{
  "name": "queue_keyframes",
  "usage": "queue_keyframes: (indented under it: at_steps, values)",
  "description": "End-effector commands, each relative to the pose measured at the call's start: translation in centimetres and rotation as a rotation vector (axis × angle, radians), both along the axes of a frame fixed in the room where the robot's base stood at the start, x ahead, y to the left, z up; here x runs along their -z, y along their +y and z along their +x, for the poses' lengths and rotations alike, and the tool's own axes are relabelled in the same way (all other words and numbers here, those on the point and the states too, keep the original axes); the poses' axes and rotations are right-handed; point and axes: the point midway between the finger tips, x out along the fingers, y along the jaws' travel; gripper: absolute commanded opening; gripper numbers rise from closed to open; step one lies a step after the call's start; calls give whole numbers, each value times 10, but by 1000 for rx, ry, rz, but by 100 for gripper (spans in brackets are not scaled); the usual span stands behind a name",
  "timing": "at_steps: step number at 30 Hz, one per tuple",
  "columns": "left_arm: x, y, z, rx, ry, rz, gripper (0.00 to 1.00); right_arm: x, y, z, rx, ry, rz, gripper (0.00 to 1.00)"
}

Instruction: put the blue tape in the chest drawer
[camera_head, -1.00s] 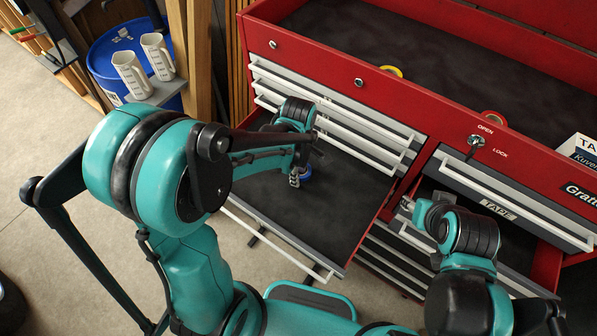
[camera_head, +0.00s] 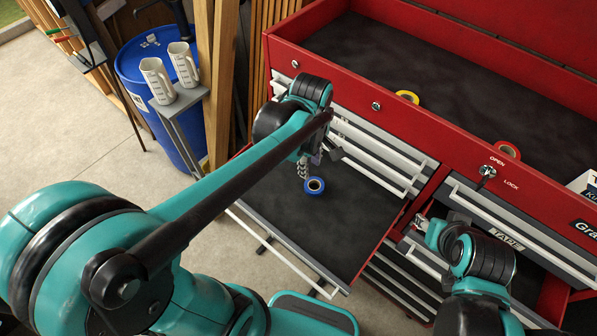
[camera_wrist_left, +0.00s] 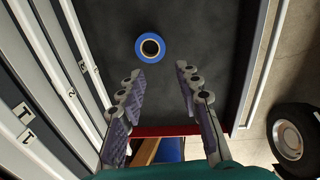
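The blue tape (camera_head: 314,186) is a ring lying flat on the dark floor of the open chest drawer (camera_head: 300,235). It also shows in the left wrist view (camera_wrist_left: 150,35), ahead of the fingertips. My left gripper (camera_head: 304,170) is just above and beside the tape in the head view. The left wrist view shows its two fingers (camera_wrist_left: 160,72) spread with nothing between them, apart from the tape. My right gripper (camera_head: 420,222) is by the drawers right of the open drawer; its fingers are too small to read.
The red tool chest (camera_head: 345,75) has a yellow tape (camera_head: 407,96) and a red tape (camera_head: 507,150) in its top tray. A partly open drawer labelled TAPE (camera_head: 507,236) is at the right. Two white jugs (camera_head: 183,64) stand at the left. The open drawer's floor is otherwise clear.

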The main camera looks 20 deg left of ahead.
Motion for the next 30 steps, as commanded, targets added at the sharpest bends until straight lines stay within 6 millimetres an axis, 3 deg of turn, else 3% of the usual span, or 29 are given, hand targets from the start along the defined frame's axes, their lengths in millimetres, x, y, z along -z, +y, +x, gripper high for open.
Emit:
queue_keyframes:
  at_steps: [9, 15, 20, 30]
  values:
    - [-25, 32, -56, 803, -346, 190, 34, 0, 0, 0, 0, 0, 0, 40]
    - [-25, 42, -74, 1147, -458, 384, 34, 0, 0, 0, 0, 0, 0, 40]
    - [-25, 45, -77, 1241, -480, 447, 34, 0, 0, 0, 0, 0, 0, 40]
    - [-25, 45, -77, 1246, -479, 450, 34, 0, 0, 0, 0, 0, 0, 40]
